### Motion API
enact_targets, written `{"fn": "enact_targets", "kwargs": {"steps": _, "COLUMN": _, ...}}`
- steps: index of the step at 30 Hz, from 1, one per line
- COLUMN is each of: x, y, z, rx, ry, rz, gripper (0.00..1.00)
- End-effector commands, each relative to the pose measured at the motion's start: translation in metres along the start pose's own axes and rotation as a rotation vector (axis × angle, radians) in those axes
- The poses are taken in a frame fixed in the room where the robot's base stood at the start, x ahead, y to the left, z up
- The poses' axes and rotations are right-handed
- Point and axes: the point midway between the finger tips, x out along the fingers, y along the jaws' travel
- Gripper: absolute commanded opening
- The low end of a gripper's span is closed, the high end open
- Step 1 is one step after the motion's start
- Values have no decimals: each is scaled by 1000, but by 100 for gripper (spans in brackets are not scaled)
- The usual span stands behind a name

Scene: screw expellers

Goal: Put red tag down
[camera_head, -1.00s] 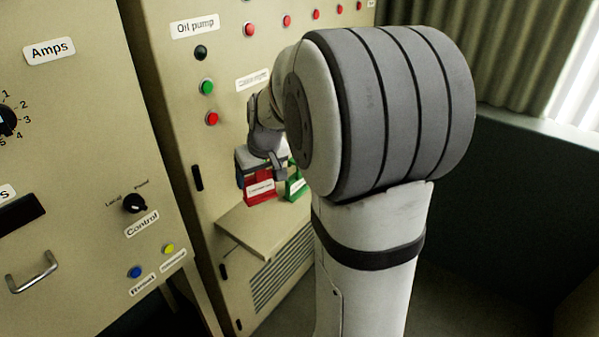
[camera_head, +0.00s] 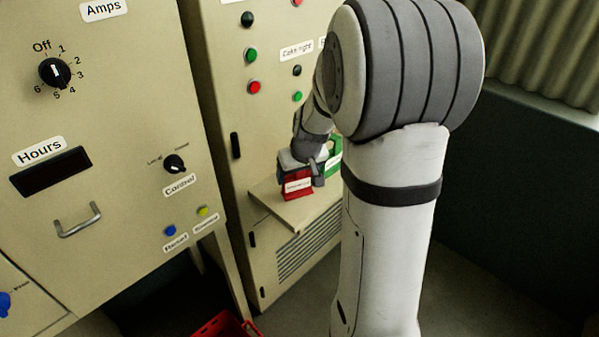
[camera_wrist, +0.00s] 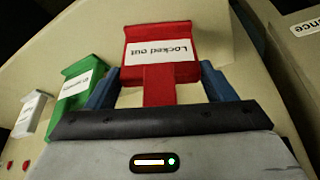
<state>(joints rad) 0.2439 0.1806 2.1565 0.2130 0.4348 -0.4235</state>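The red tag (camera_head: 298,188) has a white label, which reads "Locked out" in the wrist view (camera_wrist: 160,73). My gripper (camera_head: 304,166) is at the tag, over the small shelf (camera_head: 288,210) of the cabinet. In the wrist view, the blue fingers (camera_wrist: 159,82) are on either side of the tag's wide part and appear closed on it. The tag's lower edge is at or just over the shelf top; I cannot tell whether it touches.
A green tag (camera_wrist: 78,92) stands beside the red one, and a white tag (camera_wrist: 32,114) is farther along. The control cabinet (camera_head: 120,130) with knobs and a handle is at left. A red crate (camera_head: 228,326) is on the floor. The shelf's front left part is bare.

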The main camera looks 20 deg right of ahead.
Motion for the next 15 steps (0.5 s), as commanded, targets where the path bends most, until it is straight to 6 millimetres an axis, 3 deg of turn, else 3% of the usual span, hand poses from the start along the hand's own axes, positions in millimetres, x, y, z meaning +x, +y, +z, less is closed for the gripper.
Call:
{"fn": "enact_targets", "kwargs": {"steps": 7, "x": 0, "y": 0, "z": 0, "rx": 1, "ry": 0, "rz": 0, "gripper": 97}}
{"fn": "enact_targets", "kwargs": {"steps": 15, "x": -2, "y": 1, "z": -1, "rx": 1, "ry": 0, "rz": 0, "gripper": 97}}
